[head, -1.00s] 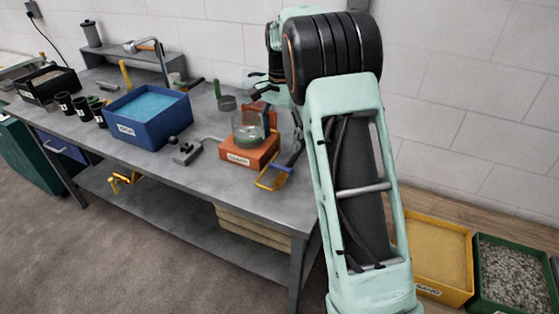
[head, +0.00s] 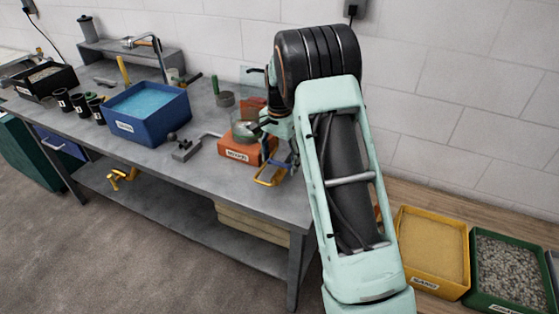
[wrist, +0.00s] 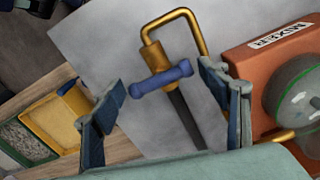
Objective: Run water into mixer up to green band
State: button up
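The mixer has an orange base (head: 240,152) with a round glass bowl (head: 243,132) on it, near the bench's right end. In the wrist view its base (wrist: 270,58) and bowl (wrist: 298,95) are at the right, with a green band (wrist: 290,80) around the glass. A yellow bent pipe (wrist: 184,14) with a blue crossbar (wrist: 160,80) and a dark rod stands beside the mixer. My gripper (wrist: 161,74) is open and its fingers frame the blue crossbar from above, apparently without holding it. The bowl's water level cannot be told.
A blue tub of water (head: 145,110) stands left of the mixer. A grey block (head: 185,150) with a bent rod lies between them. Black cups (head: 78,104) are farther left. A yellow sand bin (head: 432,245) and a green gravel bin (head: 512,272) are on the right.

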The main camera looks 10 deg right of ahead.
jog(key=c, duration=0.8)
jog(key=shift+n, duration=0.3)
jog(key=shift+n+b, duration=0.45)
jog(key=shift+n, duration=2.25)
jog(key=o, duration=0.9)
jog(key=shift+c, duration=0.2)
